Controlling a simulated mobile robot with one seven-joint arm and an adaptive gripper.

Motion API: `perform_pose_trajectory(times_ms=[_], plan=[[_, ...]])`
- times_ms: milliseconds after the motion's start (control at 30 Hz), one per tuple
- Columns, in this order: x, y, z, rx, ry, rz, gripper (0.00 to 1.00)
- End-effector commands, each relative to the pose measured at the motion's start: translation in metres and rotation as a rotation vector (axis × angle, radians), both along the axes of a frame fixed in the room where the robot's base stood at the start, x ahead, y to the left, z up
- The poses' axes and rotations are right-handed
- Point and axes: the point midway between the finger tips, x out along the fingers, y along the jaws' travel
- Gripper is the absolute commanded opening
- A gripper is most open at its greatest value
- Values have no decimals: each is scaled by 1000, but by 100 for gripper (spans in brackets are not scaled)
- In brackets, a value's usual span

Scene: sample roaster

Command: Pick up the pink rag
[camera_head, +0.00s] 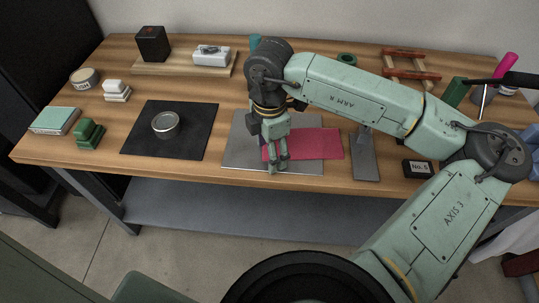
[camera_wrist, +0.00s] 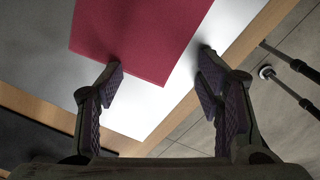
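The pink rag (camera_head: 315,144) lies flat on a grey sheet (camera_head: 244,155) near the front edge of the wooden table. In the wrist view the rag (camera_wrist: 140,32) fills the upper middle, with its lower right corner beside the left finger. My gripper (camera_head: 276,168) points down over the sheet at the rag's left end and covers part of it. In the wrist view my gripper (camera_wrist: 158,95) has its fingers spread wide, with nothing between them but the pale sheet and the table edge. The height of the fingertips above the sheet is hard to tell.
A black mat (camera_head: 140,140) with a round tin (camera_head: 165,124) lies to the left. A grey flat plate (camera_head: 365,165) and a black "No. 5" block (camera_head: 417,169) are to the right. A wooden board (camera_head: 176,69) with a black box (camera_head: 152,44) stands at the back.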

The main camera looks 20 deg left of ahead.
Motion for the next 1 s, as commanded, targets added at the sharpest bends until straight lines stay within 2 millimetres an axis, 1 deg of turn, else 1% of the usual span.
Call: perform_pose_trajectory(times_ms=[67,1000], plan=[[-1,-1,-2,-2,3,0,54],[0,0,-3,0,3,-1,23]])
